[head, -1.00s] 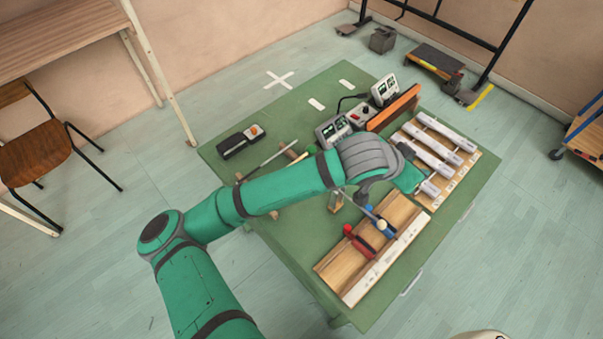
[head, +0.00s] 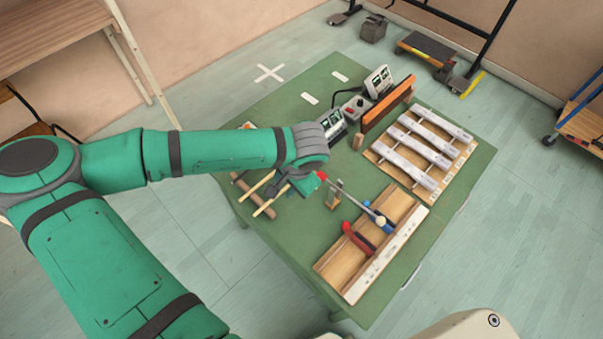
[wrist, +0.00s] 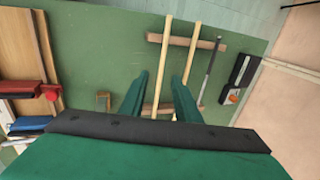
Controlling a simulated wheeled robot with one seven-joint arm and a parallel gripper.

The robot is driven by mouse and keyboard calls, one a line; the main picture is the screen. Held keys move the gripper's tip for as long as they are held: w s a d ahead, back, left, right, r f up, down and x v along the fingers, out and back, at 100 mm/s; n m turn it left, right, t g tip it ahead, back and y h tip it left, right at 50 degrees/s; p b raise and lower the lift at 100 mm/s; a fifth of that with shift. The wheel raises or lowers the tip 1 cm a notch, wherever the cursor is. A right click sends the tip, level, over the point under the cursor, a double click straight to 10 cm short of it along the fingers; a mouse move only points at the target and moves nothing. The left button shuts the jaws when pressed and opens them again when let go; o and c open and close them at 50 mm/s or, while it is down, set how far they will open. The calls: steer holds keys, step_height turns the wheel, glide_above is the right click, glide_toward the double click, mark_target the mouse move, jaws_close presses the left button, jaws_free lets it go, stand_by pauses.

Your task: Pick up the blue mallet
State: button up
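A blue piece (head: 387,228) with a blue ball (head: 366,204) near it, which I take for the blue mallet, lies in the wooden tray (head: 333,262) on the green table. A pale ball and a grey rod overlap it. A red piece (head: 358,242) with a red ball lies beside it. In the wrist view the blue piece (wrist: 32,124) is at the left edge, partly cut off, below the red piece (wrist: 22,89). My gripper (head: 306,188) is left of the tray, apart from it. Its fingers (wrist: 158,85) are open and empty, above or near two pale sticks (wrist: 157,60).
White bars (head: 425,148) on a board lie right, behind the tray. Grey devices (head: 378,82) and an upright orange board (head: 388,103) stand at the back. A black box (wrist: 242,75) lies beyond the sticks. The table's middle, left of the tray, is mostly clear.

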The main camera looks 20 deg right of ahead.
steer(key=shift+w+x, duration=0.15)
steer(key=shift+x, duration=1.9)
steer(key=shift+w+x, duration=0.1)
steer(key=shift+x, duration=1.95)
steer(key=shift+d, duration=0.2)
steer(key=shift+r, duration=0.1)
jaws_close()
